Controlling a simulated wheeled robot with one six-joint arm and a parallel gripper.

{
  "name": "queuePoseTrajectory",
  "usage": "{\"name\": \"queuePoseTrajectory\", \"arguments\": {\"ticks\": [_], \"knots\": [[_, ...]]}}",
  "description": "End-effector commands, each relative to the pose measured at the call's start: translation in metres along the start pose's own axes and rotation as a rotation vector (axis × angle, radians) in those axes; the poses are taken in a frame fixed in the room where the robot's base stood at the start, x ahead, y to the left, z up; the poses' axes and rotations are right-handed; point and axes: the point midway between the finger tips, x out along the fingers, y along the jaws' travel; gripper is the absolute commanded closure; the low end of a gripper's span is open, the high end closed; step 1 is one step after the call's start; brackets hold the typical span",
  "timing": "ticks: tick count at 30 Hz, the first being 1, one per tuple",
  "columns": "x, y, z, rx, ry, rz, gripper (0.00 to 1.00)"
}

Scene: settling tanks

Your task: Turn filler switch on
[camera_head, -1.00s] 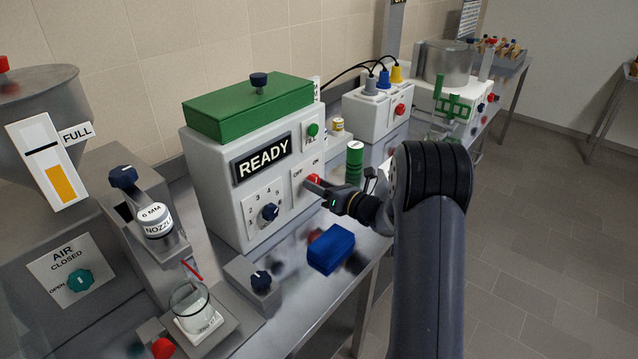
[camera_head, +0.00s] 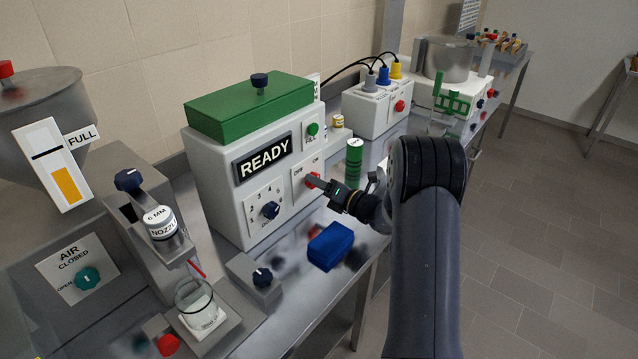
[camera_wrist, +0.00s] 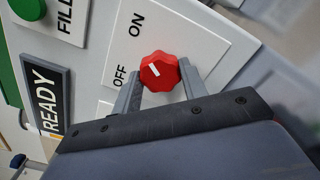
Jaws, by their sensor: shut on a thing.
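The filler is a white box (camera_head: 217,194) with a green lid and a READY display. Its switch is a red knob (camera_head: 312,181) on a white plate marked OFF and ON. In the wrist view, the red knob (camera_wrist: 160,70) sits between the two grey fingers of my gripper (camera_wrist: 160,77). The fingers are shut on the knob's sides. The knob's white mark faces the label side, between the OFF and ON words; its exact setting is hard to tell. In the head view, my gripper (camera_head: 322,184) reaches the knob from the right, and its fingertips are small there.
A green FILL button (camera_head: 313,129) is above the switch and a blue dial (camera_head: 270,210) is left of it. A blue block (camera_head: 331,246) lies on the bench below my gripper. A green cylinder (camera_head: 354,162) stands behind it.

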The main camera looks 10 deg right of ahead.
Motion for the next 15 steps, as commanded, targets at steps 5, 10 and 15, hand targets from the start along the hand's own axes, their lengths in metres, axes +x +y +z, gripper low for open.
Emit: {"name": "queuePoseTrajectory", "arguments": {"ticks": [5, 10, 15], "knots": [[-0.0001, -0.0005, -0.0008, 0.004, 0.001, -0.001, 0.82], [-0.0001, -0.0005, -0.0008, 0.003, 0.000, -0.001, 0.54], [-0.0001, -0.0003, -0.0005, 0.002, 0.000, -0.001, 0.40]]}}
